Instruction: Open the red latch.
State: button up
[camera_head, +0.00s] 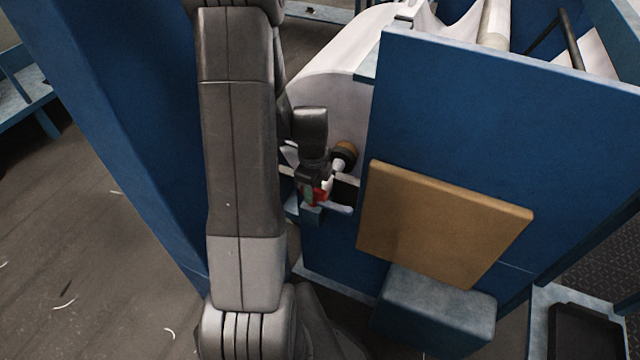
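The red latch (320,197) shows as a small patch of red at the loom's side, below the white roll and left of the tan panel. My gripper (317,182) is right at the red latch, coming down from above and covering part of it. They overlap in this view, and I cannot tell whether they touch. The fingers are small and dark here, so I cannot see whether they are open or shut. A pale rod-like piece (340,208) sticks out to the right just below the red part.
A blue machine panel (500,130) with a tan board (440,225) stands close on the right, above a blue-grey box (435,310). A tall blue column (130,110) stands on the left. Open floor (90,260) lies at lower left.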

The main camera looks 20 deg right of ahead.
notch_tip(320, 180, up, 7)
jog(key=p, duration=0.5)
jog(key=shift+r, duration=0.1)
dwell(0.4)
